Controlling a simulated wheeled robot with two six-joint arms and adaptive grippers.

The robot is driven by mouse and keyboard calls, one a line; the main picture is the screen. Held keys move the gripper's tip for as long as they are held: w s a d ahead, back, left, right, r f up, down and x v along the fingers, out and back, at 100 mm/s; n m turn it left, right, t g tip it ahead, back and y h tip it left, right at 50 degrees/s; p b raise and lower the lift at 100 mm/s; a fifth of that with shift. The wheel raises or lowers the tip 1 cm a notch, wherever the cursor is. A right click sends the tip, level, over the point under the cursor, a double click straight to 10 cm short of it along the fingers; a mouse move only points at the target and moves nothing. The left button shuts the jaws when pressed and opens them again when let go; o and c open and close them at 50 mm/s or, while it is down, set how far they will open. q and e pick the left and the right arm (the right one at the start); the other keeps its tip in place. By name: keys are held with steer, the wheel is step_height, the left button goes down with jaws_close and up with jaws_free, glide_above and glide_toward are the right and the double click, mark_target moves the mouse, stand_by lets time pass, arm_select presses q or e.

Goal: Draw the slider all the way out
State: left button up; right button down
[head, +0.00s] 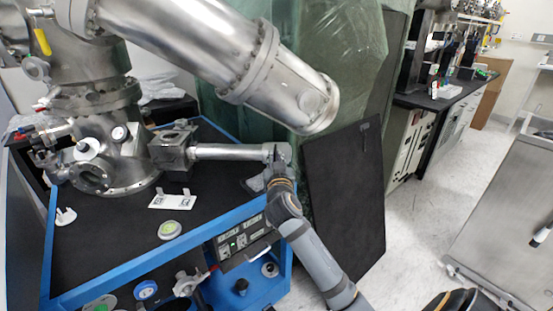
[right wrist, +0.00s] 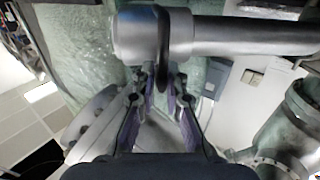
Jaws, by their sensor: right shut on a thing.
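The slider (head: 285,151) is a silver collar at the free end of a horizontal metal tube (head: 225,152), which runs right from the box-shaped port of the vacuum chamber (head: 107,150). In the right wrist view the slider (right wrist: 137,38) is a thick cylinder with a dark curved handle (right wrist: 163,45) hanging from it. My right gripper (head: 277,168) reaches the collar from below. In the wrist view its fingers (right wrist: 160,82) are closed around the lower part of the handle. The exact contact is partly hidden between the fingers. My left gripper is not in view.
A large metal cylinder (head: 270,75) slants above the tube. A blue-framed black table (head: 110,235) lies below it. A dark upright panel (head: 345,200) stands close to the right of the slider. Open floor (head: 430,215) lies farther right, before a metal cart (head: 510,200).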

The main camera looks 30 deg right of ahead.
steer(key=shift+f, duration=0.1)
steer(key=c, duration=1.5)
jaws_free()
steer(key=shift+a, duration=0.1)
steer(key=shift+s+a, duration=0.15)
steer(key=shift+s, duration=0.05)
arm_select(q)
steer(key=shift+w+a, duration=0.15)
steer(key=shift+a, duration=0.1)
arm_select(e)
steer(key=v, duration=1.1)
steer(key=shift+s+a, duration=0.1)
steer(key=shift+s, duration=0.1)
